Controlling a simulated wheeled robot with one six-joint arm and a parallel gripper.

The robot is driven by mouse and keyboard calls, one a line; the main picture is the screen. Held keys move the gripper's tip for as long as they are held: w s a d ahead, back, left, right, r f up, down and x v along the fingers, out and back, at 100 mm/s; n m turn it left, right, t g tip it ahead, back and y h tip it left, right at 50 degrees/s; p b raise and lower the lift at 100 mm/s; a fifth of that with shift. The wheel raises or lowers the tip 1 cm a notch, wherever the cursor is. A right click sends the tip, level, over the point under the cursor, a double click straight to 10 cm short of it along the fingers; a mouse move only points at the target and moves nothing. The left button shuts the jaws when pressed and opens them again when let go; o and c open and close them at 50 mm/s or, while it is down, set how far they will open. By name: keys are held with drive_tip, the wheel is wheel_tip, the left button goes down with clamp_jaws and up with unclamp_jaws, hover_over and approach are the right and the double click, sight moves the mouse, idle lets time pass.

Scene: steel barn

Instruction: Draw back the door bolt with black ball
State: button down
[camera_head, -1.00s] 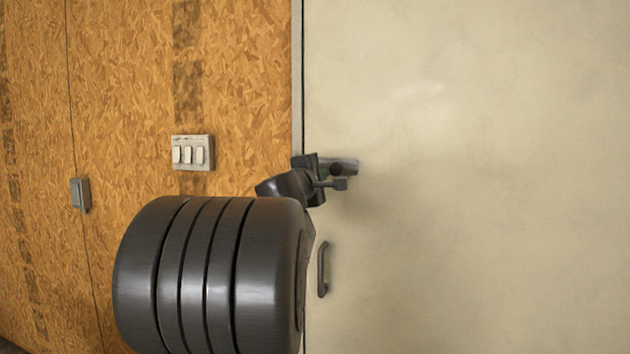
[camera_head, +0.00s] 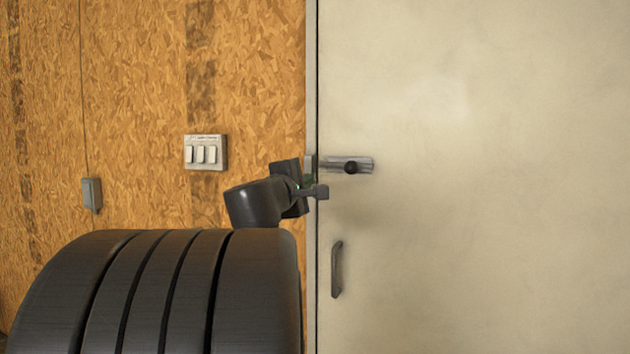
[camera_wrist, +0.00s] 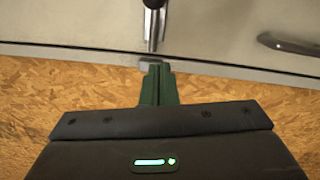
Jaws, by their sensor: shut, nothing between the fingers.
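The door bolt (camera_head: 366,164) is a grey horizontal slide on the pale door near its left edge. Its black ball (camera_head: 352,168) stands out from it, uncovered. In the wrist view the bolt rod (camera_wrist: 153,34) runs from the ball (camera_wrist: 154,3), cut by the top edge, toward a small grey keeper (camera_wrist: 149,63) by the frame. Whether the rod sits inside the keeper is hard to tell. My gripper (camera_head: 307,181) is left of the ball, near the door's edge and apart from the ball. In the wrist view its green fingers (camera_wrist: 158,68) are together and empty, close to the keeper.
A grey door handle (camera_head: 337,269) projects below the bolt; it also shows in the wrist view (camera_wrist: 288,43). A switch panel (camera_head: 205,152) and small grey box (camera_head: 92,195) are on the chipboard wall at left. The door right of the bolt is clear.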

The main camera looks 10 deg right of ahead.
sight(353, 167)
drive_tip(key=shift+v, duration=1.2)
drive_tip(key=shift+d, duration=0.1)
drive_tip(key=r+p+x, duration=0.1)
drive_tip(key=p+x, duration=0.3)
drive_tip(key=x, duration=0.6)
drive_tip(key=shift+w+p, duration=0.25)
drive_tip(key=shift+p, duration=0.1)
drive_tip(key=shift+d+p, duration=0.15)
drive_tip(key=shift+p, duration=0.2)
drive_tip(key=shift+f, duration=0.15)
